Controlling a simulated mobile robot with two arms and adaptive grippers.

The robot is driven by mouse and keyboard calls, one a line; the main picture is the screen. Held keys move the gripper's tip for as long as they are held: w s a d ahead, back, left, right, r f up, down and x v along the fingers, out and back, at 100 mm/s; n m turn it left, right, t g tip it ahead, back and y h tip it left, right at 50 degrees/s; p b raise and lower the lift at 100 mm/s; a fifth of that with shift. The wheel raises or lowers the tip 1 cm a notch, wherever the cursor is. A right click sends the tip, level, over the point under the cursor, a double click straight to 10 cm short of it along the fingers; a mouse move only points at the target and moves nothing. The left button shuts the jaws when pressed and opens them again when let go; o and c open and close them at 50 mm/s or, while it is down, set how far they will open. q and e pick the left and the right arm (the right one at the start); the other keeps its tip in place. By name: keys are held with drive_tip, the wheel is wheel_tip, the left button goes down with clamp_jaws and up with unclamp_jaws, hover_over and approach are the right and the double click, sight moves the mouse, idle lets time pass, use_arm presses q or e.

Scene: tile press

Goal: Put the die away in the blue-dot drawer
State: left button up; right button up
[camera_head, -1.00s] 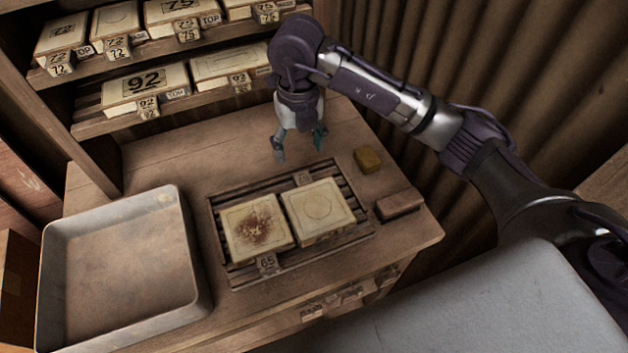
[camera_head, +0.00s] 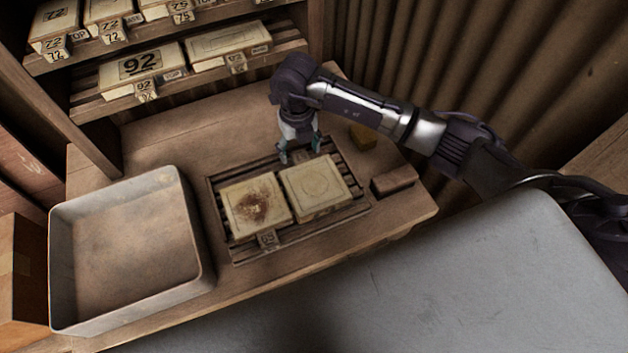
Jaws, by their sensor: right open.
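Two square cream die blocks lie side by side on a slatted rack (camera_head: 235,254) in the bench top. A small number tag (camera_head: 267,240) sits at the rack's front edge. My right gripper (camera_head: 300,154) is open, pointing down, at the far edge of the right block. Whether it touches the block I cannot tell. No blue dot and no drawer front show. My left gripper is out of view.
A metal tray (camera_head: 198,235) stands on the bench's left. Shelves behind hold numbered blocks, one marked 92 (camera_head: 142,65). A grey surface (camera_head: 450,290) fills the front.

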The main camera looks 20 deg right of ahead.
wheel_tip(320, 180, down, 2)
drive_tip(key=shift+f, duration=0.1)
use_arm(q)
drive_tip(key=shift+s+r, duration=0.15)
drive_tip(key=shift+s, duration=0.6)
use_arm(e)
clamp_jaws()
